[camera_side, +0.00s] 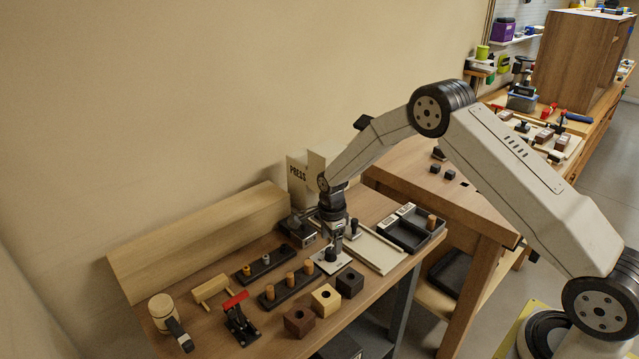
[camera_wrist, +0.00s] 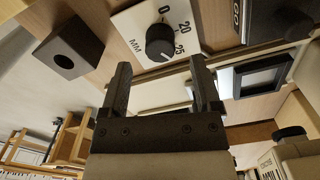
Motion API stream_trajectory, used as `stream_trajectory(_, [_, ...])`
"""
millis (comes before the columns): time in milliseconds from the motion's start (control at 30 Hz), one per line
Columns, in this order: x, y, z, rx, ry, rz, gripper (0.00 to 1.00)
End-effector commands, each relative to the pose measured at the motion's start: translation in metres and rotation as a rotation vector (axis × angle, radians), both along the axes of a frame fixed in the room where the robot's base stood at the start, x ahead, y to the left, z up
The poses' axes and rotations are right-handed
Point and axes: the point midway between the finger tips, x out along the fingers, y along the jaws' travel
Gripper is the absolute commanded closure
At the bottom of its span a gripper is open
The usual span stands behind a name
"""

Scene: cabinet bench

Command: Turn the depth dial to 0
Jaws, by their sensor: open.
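The depth dial is a round black knob (camera_wrist: 160,42) on a white plate (camera_wrist: 130,22) printed with 0, 20, 25 and MM. In the wrist view the 0 is at the plate's top. In the side view the plate (camera_side: 345,262) lies on the bench below my gripper (camera_side: 333,243), which partly hides that area. In the wrist view my gripper (camera_wrist: 162,82) is open, its two dark fingers apart with nothing between them. The knob appears beyond the fingertips, not gripped.
A dark block with a hole (camera_side: 349,283) stands close to the plate, with a yellow block (camera_side: 325,299) and a brown block (camera_side: 299,320) beside it. A peg rack (camera_side: 289,287) is left. A black tray (camera_side: 420,238) lies right. A red-handled clamp (camera_side: 238,312) and mallet (camera_side: 164,309) are far left.

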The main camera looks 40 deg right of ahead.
Motion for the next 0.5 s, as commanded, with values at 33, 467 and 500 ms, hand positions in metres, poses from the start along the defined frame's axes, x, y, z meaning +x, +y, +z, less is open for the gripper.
stream_trajectory(33, [0.000, 0.000, -0.007, 0.000, 0.001, 0.000, 0.19])
stream_trajectory(467, [0.000, 0.000, -0.039, 0.002, -0.001, 0.001, 0.19])
stream_trajectory(500, [0.000, 0.000, -0.039, 0.002, -0.001, 0.001, 0.19])
